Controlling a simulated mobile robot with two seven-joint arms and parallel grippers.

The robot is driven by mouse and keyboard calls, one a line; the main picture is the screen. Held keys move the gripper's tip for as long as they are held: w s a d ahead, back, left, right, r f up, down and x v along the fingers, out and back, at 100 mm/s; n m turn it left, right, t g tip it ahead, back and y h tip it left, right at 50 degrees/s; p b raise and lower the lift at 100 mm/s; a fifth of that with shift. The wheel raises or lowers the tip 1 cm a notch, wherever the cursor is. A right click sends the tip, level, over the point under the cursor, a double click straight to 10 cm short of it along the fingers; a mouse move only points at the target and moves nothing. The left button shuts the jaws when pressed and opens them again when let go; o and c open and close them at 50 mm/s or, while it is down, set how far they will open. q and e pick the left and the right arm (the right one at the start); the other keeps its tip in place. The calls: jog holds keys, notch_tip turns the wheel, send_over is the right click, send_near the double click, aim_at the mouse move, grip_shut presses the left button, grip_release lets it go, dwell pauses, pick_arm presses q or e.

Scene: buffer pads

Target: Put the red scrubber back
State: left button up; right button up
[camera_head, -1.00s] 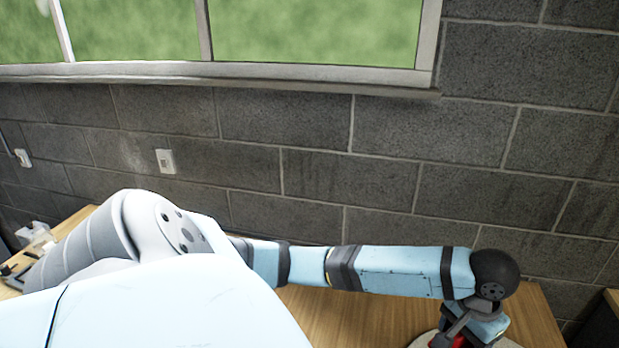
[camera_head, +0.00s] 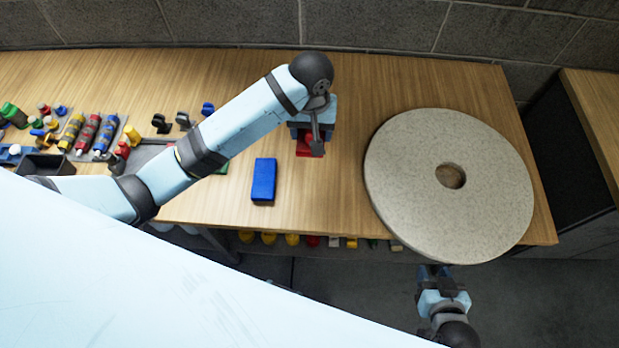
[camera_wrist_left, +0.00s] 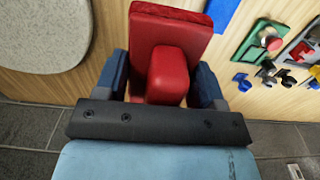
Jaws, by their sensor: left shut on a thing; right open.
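The red scrubber (camera_head: 306,148) is a red pad with a red block handle. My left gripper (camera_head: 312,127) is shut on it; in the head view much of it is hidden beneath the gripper. In the left wrist view the red scrubber (camera_wrist_left: 168,40) sits between the two blue fingers of my left gripper (camera_wrist_left: 167,85). It is over the wooden table (camera_head: 340,75), left of the round pad; I cannot tell if it touches the table. A blue block (camera_head: 264,180) lies just left and nearer. My right gripper (camera_head: 443,278) is open, in front of the table's near edge.
A large round speckled pad (camera_head: 405,195) with a centre hole covers the table's right part. Several coloured tools and bottles (camera_head: 88,132) and a dark tray (camera_head: 45,163) crowd the left. Black hooks (camera_head: 161,123) stand behind my left arm. Bare wood surrounds the blue block.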

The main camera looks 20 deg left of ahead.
pick_arm(q)
send_over(313, 183)
notch_tip(313, 183, down, 17)
jog(key=shift+r, duration=0.2)
notch_tip(313, 183, down, 4)
jog(key=shift+f, duration=0.1)
jog(key=shift+w+f, duration=0.1)
jog(key=shift+f, duration=0.05)
jog(key=o, duration=0.9)
jog(key=shift+f, duration=0.15)
